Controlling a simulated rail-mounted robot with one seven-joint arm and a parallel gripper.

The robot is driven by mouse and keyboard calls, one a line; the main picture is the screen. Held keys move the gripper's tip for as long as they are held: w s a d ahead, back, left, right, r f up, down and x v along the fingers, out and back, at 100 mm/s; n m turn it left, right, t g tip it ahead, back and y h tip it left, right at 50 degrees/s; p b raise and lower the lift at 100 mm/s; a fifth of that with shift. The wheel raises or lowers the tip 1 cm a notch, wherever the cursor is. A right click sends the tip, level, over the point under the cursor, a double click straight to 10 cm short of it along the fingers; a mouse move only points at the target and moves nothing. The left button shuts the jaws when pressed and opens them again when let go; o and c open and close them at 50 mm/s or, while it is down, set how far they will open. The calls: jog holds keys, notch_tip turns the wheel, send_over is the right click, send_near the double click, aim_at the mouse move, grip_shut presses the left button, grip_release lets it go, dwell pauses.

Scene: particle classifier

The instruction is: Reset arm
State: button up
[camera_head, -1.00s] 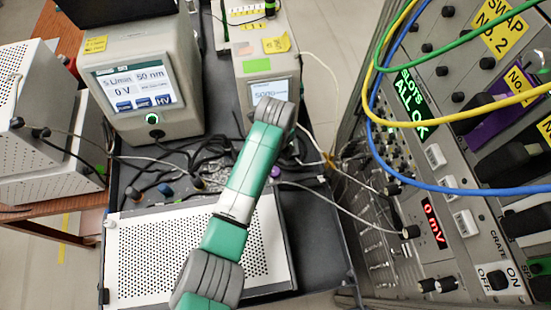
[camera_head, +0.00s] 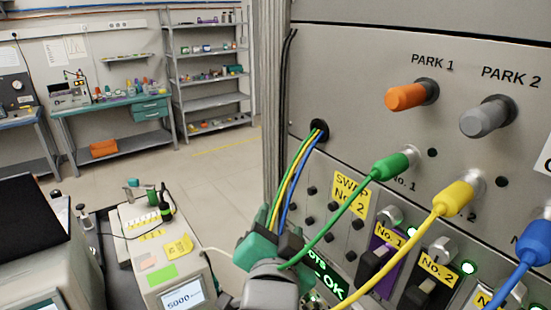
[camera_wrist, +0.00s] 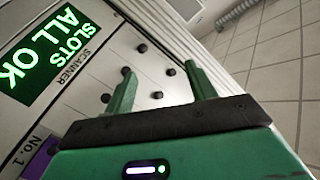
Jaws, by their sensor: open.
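My gripper (camera_wrist: 163,88) is open, with two green fingers apart and nothing between them in the wrist view. It is beside the rack panel, close to the small black knobs and the green "SLOTS ALL OK" display (camera_wrist: 42,48). In the head view my green and grey arm end is at the lower middle, in front of the panel and partly covering the display (camera_head: 330,275). My fingertips are hard to make out there.
The rack front (camera_head: 350,60) fills the right, with an orange plug (camera_head: 407,96) at PARK 1 and a grey plug (camera_head: 486,118) at PARK 2. Green (camera_head: 335,215), yellow (camera_head: 405,255) and blue (camera_head: 512,280) cables arch out near my arm. A bench instrument (camera_head: 160,245) stands left.

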jog(key=s+r+n+t+y+p, duration=0.1)
jog(key=s+r+n+t, duration=0.75)
jog(key=s+r, duration=1.15)
notch_tip(320, 180, up, 20)
jog(key=w+a+p, duration=0.1)
jog(key=p, duration=1.9)
jog(key=shift+w+r+y, duration=0.15)
jog(key=shift+w+y, duration=0.1)
jog(key=shift+y, duration=0.15)
